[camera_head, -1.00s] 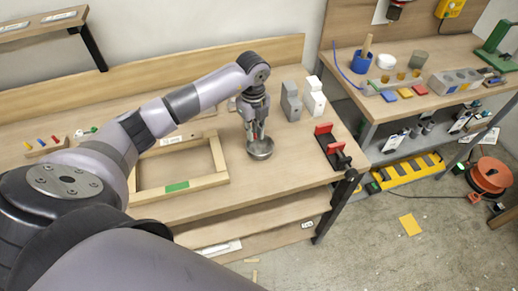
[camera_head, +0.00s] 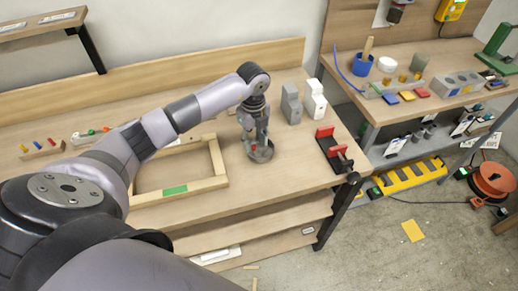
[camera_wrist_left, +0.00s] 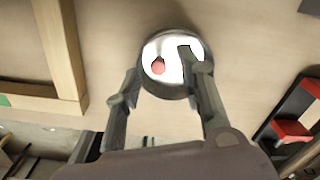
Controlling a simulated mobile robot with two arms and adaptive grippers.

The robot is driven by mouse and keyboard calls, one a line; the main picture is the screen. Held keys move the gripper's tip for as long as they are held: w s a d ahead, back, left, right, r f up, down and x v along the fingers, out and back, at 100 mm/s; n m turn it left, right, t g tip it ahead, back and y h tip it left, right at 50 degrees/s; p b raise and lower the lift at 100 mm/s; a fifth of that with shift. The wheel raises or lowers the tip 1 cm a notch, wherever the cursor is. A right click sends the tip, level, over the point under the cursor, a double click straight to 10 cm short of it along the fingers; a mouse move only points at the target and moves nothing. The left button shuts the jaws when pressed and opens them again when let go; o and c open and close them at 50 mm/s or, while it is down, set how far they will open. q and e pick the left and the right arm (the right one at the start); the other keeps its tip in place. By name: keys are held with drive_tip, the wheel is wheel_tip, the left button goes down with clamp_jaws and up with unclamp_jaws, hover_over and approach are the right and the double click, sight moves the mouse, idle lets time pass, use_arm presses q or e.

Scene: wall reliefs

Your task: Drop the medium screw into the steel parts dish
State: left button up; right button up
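The steel parts dish (camera_head: 266,155) stands on the wooden bench near its front edge, and it also shows in the left wrist view (camera_wrist_left: 160,42). A small red-headed piece (camera_wrist_left: 158,66), which looks like the screw, lies inside the dish; its shank is hard to make out. My left gripper (camera_head: 256,138) points down at the dish. In the left wrist view its fingers (camera_wrist_left: 162,75) are spread apart with nothing between them, and the right finger overlaps the dish. Whether a finger touches the dish I cannot tell. My right gripper is out of view.
A wooden frame (camera_head: 208,185) lies left of the dish. Grey (camera_head: 291,104) and white (camera_head: 315,100) blocks stand behind it, and a red-and-black fixture (camera_head: 333,150) sits to its right. A small rack with coloured pegs (camera_head: 42,150) is at the far left.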

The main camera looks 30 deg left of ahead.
use_arm(q)
wheel_tip(320, 180, up, 12)
idle(0.6)
